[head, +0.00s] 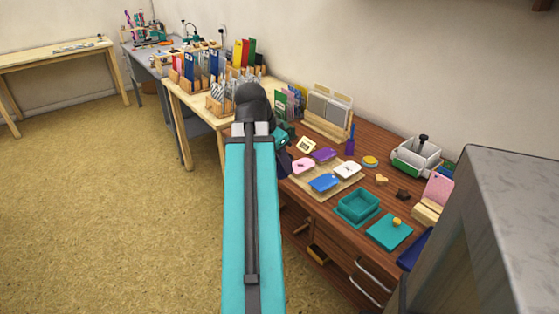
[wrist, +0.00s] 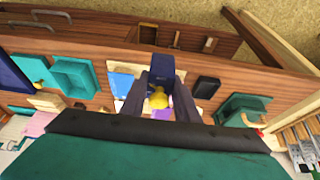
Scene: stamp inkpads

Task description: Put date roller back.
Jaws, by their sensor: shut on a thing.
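In the wrist view my gripper (wrist: 158,108) is shut on a dark navy block-shaped thing (wrist: 162,66) with a yellow part at its near end; I take it for the date roller. It is held over the wooden desk, above the inkpads. In the head view my arm covers most of the gripper and the held thing. Pink (head: 303,166), purple (head: 323,155), blue (head: 325,182) and white (head: 347,170) inkpads lie together on a pale wooden tray (head: 314,194).
A teal open box (head: 358,206) and its teal lid (head: 389,231) lie at the desk's front right. A stamp rack (head: 328,112) stands at the back. A grey-white device (head: 415,156) stands back right. A grey cabinet (head: 490,230) blocks the right side.

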